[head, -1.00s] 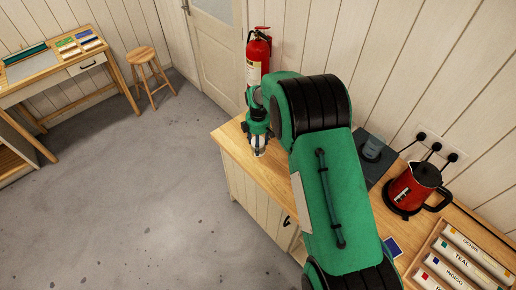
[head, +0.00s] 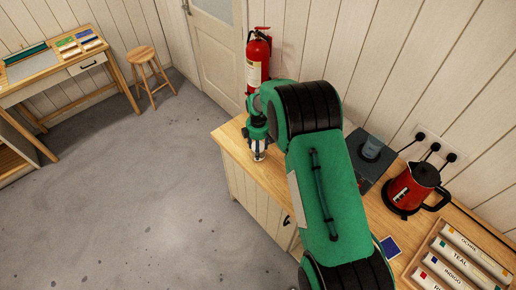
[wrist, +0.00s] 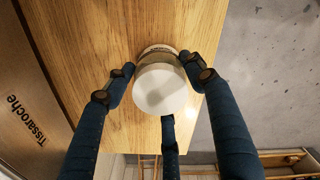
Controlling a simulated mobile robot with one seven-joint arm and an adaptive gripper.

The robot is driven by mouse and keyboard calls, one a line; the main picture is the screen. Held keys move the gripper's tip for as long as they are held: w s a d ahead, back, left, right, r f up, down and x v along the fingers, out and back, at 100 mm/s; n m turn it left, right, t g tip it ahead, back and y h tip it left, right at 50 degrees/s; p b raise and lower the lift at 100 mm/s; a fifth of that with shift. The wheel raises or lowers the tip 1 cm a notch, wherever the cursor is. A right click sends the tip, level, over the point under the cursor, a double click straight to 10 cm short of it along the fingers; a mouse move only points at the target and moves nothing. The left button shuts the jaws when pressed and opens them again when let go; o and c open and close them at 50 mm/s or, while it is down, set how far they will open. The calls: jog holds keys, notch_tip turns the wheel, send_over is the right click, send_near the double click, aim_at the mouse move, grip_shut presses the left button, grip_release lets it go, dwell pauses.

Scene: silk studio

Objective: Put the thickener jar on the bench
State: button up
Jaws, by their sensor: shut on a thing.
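The thickener jar (wrist: 160,86) shows in the wrist view with a round white lid and a pale body with a label. My gripper (wrist: 157,92) has its blue fingers closed around it. In the head view my gripper (head: 258,138) is over the far left end of the wooden bench (head: 236,140), and a small pale part of the jar (head: 259,156) shows below the fingers. The bench top (wrist: 110,40) lies below the jar in the wrist view. I cannot tell whether the jar's base touches it.
A red fire extinguisher (head: 258,60) is just behind the bench end. A red kettle (head: 412,188), a dark plate with a beaker (head: 371,148) and a tray of labelled tubes (head: 470,255) are at the right. A brown lettered panel (wrist: 35,105) is left of the jar.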

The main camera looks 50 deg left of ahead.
jog(key=shift+f, duration=0.1)
jog(key=o, duration=1.4)
notch_tip(320, 180, up, 12)
jog(key=shift+r+b, duration=0.15)
jog(key=shift+b, duration=0.85)
